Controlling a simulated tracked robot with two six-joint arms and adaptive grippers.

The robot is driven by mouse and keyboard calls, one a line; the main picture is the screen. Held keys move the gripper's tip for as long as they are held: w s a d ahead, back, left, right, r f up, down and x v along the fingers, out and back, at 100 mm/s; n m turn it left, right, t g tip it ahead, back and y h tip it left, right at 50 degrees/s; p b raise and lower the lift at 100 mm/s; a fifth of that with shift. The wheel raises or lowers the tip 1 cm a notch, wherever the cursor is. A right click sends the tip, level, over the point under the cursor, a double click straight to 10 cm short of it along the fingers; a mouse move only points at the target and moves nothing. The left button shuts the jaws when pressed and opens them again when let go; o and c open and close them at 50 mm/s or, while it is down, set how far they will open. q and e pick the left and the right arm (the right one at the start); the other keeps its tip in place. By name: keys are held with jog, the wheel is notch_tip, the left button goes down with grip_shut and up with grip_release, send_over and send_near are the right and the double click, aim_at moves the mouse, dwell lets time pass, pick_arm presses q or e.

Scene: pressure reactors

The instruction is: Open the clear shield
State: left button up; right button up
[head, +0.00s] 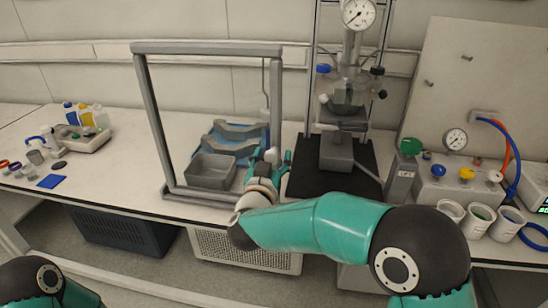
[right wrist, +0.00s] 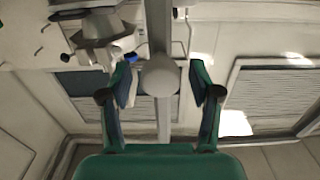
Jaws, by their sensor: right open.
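The clear shield is a see-through pane in a grey upright frame (head: 206,48) on the bench, left of centre in the head view. My right gripper (head: 269,160) is at the frame's right post, its teal fingers open. In the right wrist view, a pale round knob (right wrist: 160,75) on a grey post (right wrist: 160,25) appears between the open fingers of the right gripper (right wrist: 161,85). Clear gaps show on both sides of the knob, and I cannot tell its depth. My left gripper is out of view; only part of my left arm shows at lower left.
Behind the shield are a grey tray (head: 211,172) and a blue rack (head: 228,134). A reactor stand with a gauge (head: 358,13) is close to the right. A valve box (head: 455,187) and white cups (head: 480,218) stand farther right. The bench between shield and left-hand bottles is clear.

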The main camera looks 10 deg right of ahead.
jog(key=v, duration=1.1)
jog(key=shift+s, duration=0.3)
jog(key=shift+a, duration=0.15)
jog(key=s+d+f+n+g+y+p, duration=0.1)
jog(key=d+f+g+y, duration=0.25)
jog(key=f, duration=0.95)
jog(key=s+d+f+n+g+y+p, duration=0.1)
jog(key=d+f+n+g+y, duration=0.2)
jog(key=f, duration=1)
jog(key=s+f+m+g+y, duration=0.1)
jog(key=s+f+g, duration=0.2)
jog(key=s, duration=0.4)
jog(key=s+d+f+g+y+p, duration=0.1)
jog(key=s+f+g, duration=0.2)
jog(key=s+f, duration=0.3)
jog(key=s+d+f+m+g+y, duration=0.1)
jog(key=s+f+g, duration=0.3)
jog(key=s, duration=0.5)
jog(key=shift+s+f+m, duration=0.3)
jog(key=shift+s+f, duration=0.05)
jog(key=shift+s, duration=0.05)
